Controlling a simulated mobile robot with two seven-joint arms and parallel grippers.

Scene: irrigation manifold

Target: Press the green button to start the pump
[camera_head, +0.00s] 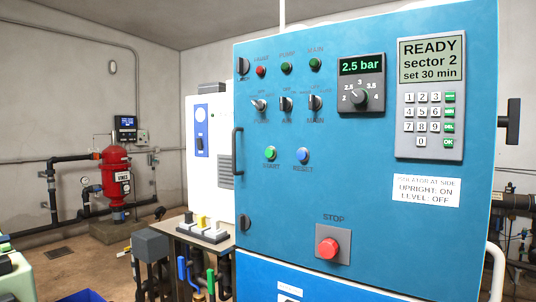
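The green button (270,153) sits on the left part of a blue control cabinet door (330,200), above a label that reads START. A blue button (303,155) labelled RESET is just right of it. Neither of my grippers shows in the head view, and nothing covers the green button. The display (431,60) reads "READY sector 2 set 30 min". The pressure dial (359,97) shows 2.5 bar.
A red STOP button (328,249) sits low on the door. Switches (286,103) and lamps (286,67) are above the green button. A black door handle (237,151) is left of it. An isolator handle (509,121) sticks out at the right side.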

